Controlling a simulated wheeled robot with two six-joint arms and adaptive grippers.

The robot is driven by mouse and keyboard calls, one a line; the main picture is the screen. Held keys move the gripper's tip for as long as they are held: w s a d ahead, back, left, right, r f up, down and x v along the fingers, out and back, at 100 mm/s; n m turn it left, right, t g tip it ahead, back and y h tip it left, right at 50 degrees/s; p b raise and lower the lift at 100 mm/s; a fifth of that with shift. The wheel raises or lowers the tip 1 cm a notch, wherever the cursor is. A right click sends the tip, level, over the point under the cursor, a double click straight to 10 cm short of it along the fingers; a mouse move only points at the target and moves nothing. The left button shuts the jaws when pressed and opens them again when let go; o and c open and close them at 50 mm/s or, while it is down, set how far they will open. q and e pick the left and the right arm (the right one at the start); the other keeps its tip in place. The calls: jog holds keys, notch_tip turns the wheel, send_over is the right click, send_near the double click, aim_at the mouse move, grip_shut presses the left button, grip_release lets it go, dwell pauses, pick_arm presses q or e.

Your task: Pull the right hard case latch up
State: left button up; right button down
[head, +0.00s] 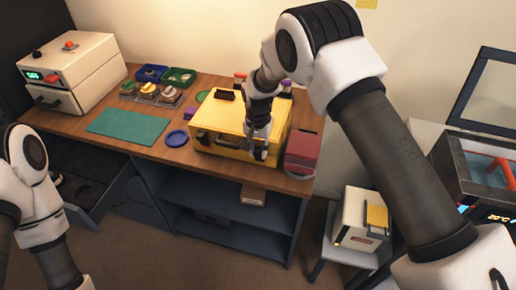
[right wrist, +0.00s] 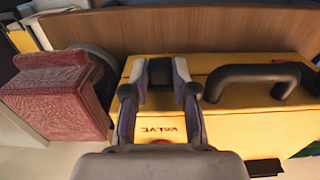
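The yellow hard case (head: 229,117) lies on the wooden workbench, with a dark handle (right wrist: 258,75) on its front. The right latch (right wrist: 160,72) is a dark piece on the same face, partly hidden by my fingers. My right gripper (head: 262,152) is at the right part of the case front. In the right wrist view, the right gripper (right wrist: 160,85) has one finger on each side of the latch, and the latch fills the gap between the pads. The left latch (head: 202,137) shows near the case's left end. My left gripper is out of view.
A red box (head: 302,150) stands close to the right of the case and of my gripper. A blue dish (head: 177,138) and a green mat (head: 128,126) lie to the left. A drawer (head: 85,190) stands open below the bench.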

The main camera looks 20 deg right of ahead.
aim_at(258, 151)
jog(key=shift+w+r+p, duration=0.1)
jog(key=shift+r+p, duration=0.5)
jog(key=shift+r, duration=0.55)
jog(key=c, duration=0.9)
grip_release()
jog(key=shift+f, duration=0.15)
notch_tip(258, 151, up, 12)
